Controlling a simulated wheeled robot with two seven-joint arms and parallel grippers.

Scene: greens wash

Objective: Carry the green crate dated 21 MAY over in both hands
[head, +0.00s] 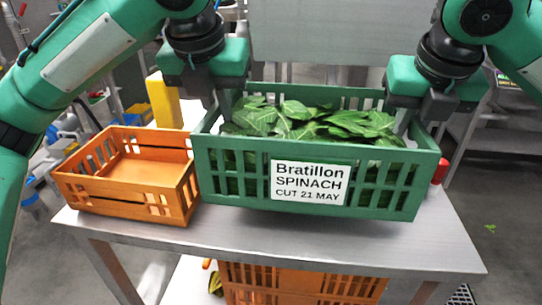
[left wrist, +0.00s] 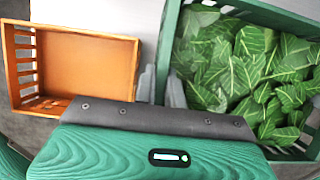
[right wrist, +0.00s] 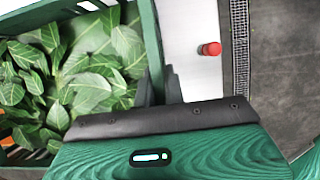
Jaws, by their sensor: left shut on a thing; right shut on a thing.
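The green crate (head: 315,215) has a white label (head: 309,182) reading Bratillon SPINACH, CUT 21 MAY. It is full of green leaves (head: 300,121) and looks level, over the metal table. I cannot tell whether its base touches the table. My left gripper (head: 222,100) is shut on the crate's left side wall, which also shows in the left wrist view (left wrist: 172,45). My right gripper (head: 408,112) is shut on its right side wall, seen in the right wrist view (right wrist: 151,45).
An empty orange crate (head: 125,197) stands close to the green crate's left. A yellow block (head: 163,100) stands behind it. The metal table (head: 300,237) has a clear front strip. Orange crates (head: 300,284) sit below it.

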